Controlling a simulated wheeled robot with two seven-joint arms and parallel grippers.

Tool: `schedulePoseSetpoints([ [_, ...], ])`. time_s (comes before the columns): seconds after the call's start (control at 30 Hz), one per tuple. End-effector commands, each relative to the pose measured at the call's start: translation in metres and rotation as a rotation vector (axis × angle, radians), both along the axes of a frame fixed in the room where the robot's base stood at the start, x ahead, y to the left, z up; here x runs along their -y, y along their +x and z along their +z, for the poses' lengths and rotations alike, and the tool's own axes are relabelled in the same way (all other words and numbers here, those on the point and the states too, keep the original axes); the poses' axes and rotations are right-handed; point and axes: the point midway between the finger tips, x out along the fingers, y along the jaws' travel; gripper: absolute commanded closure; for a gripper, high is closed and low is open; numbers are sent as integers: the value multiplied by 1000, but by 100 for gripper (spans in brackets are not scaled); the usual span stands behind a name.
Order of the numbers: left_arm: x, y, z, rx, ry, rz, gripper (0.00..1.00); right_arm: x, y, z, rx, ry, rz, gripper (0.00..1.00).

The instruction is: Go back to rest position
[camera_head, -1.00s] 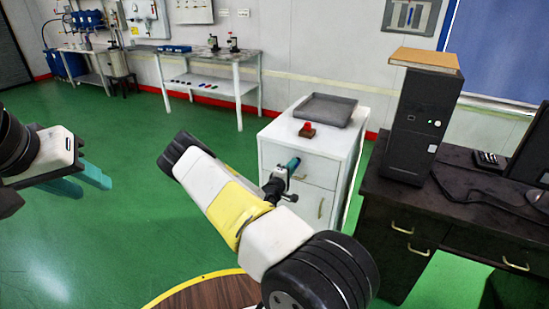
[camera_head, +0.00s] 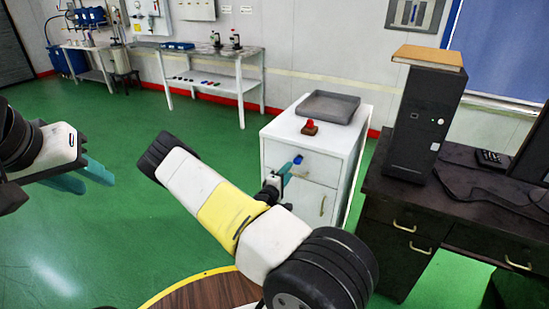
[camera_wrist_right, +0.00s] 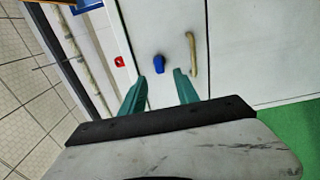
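My left gripper (camera_head: 82,180) is at the left edge of the head view, with its teal fingers apart and nothing between them. My right gripper (camera_head: 285,170) is in front of the white cabinet (camera_head: 330,150), at the end of my white and yellow arm. In the right wrist view its teal fingers (camera_wrist_right: 160,84) are spread apart and point at the cabinet front. A small blue piece (camera_wrist_right: 158,64) shows just beyond the fingertips and also appears in the head view (camera_head: 298,159). I cannot tell whether it touches the cabinet.
A grey tray (camera_head: 330,97) and a small red piece on a brown base (camera_head: 310,128) are on the cabinet top. A dark desk (camera_head: 440,215) with a computer tower (camera_head: 418,120) is at the right. A white bench (camera_head: 239,80) stands behind. Green floor is clear at left.

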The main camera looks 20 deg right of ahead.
Motion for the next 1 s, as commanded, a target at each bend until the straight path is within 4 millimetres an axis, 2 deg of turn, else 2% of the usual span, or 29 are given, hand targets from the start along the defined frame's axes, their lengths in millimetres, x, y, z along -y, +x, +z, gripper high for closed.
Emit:
schedulePoseSetpoints([
  [0.17, 0, 0, 0, 0, 0, 0, 64, -10, -8, 0, -1, 1, 1, 63],
  [0.67, 0, 0, 0, 0, 0, 0, 64, -10, -8, 0, 2, 22, -5, 63],
  [0.77, 0, 0, 0, 0, 0, 0, 64, -11, -6, 0, 10, 115, -27, 63],
  [0.87, 0, 0, 0, 0, 0, 0, 64, -18, -3, 0, 21, 289, -61, 63],
  [1.0, 0, 0, 0, 0, 0, 0, 64, -41, 2, 6, 40, 591, -106, 63],
])
